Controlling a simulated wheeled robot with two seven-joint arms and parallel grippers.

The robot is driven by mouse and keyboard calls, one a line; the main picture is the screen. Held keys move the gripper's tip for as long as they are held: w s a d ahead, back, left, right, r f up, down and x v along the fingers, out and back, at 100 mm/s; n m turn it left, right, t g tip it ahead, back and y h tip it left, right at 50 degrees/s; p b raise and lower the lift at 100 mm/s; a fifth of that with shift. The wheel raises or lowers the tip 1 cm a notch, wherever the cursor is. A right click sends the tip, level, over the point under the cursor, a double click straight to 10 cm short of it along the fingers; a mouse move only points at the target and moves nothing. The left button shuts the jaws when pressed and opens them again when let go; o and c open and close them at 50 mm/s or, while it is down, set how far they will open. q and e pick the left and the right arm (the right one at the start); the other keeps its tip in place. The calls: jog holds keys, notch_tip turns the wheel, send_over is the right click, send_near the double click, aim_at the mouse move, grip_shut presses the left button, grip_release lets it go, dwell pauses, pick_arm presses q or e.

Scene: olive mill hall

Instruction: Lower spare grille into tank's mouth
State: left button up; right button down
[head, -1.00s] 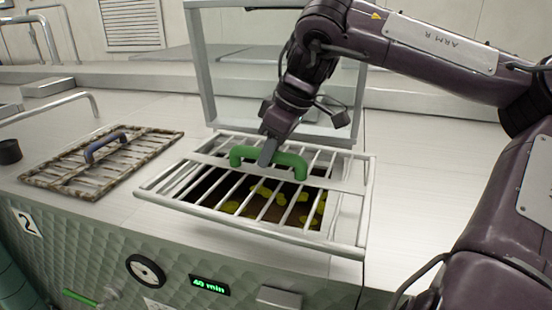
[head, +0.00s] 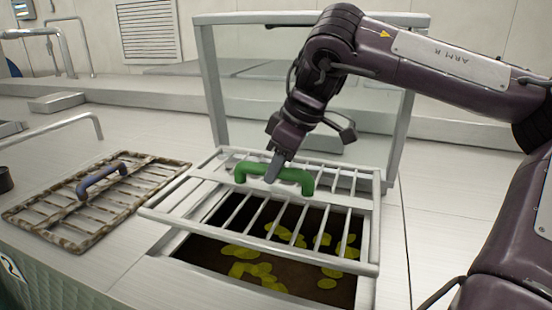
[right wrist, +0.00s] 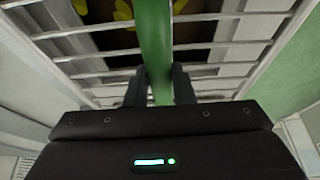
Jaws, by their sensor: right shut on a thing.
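The spare grille (head: 330,197) is a clean, pale metal grid with a green handle (head: 298,175). My right gripper (head: 273,170) is shut on the green handle and holds the grille over the tank's mouth (head: 290,260). In the right wrist view two dark fingers (right wrist: 160,88) stand on either side of the green handle (right wrist: 155,45), with bars behind. The grille looks nearly level and raised above the opening, its front rail apart from the front rim. Yellow-green pieces on a brown bed show inside the mouth. My left gripper is out of view.
A stained, brownish grille (head: 60,222) with a blue-grey handle (head: 100,177) lies on the deck to the left. A grey upright frame (head: 212,90) stands behind the mouth. A bent pipe rail (head: 60,130) is at far left. The deck right of the mouth is clear.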

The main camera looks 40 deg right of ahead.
aim_at(277, 185)
jog(key=shift+w+d+f, duration=0.2)
jog(key=shift+f, duration=0.2)
jog(key=shift+w+d+f, duration=0.15)
jog(key=shift+d+f, duration=0.05)
jog(key=shift+f, duration=0.2)
jog(key=shift+d+f, duration=0.1)
jog(key=shift+f, duration=1.2)
jog(key=shift+d+f, duration=0.1)
jog(key=shift+f, duration=0.65)
jog(key=shift+w+d+f+b, duration=0.1)
jog(key=shift+f+b, duration=0.15)
jog(key=shift+f, duration=0.2)
jog(key=shift+w+d+f+b, duration=0.1)
jog(key=shift+f+b, duration=0.15)
jog(key=shift+f, duration=0.2)
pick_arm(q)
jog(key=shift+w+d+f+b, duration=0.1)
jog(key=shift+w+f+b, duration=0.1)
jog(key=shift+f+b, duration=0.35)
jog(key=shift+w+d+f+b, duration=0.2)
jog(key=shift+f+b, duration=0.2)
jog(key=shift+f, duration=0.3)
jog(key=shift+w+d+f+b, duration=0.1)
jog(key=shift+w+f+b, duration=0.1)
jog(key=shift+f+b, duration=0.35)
pick_arm(e)
jog(key=shift+f, duration=2.15)
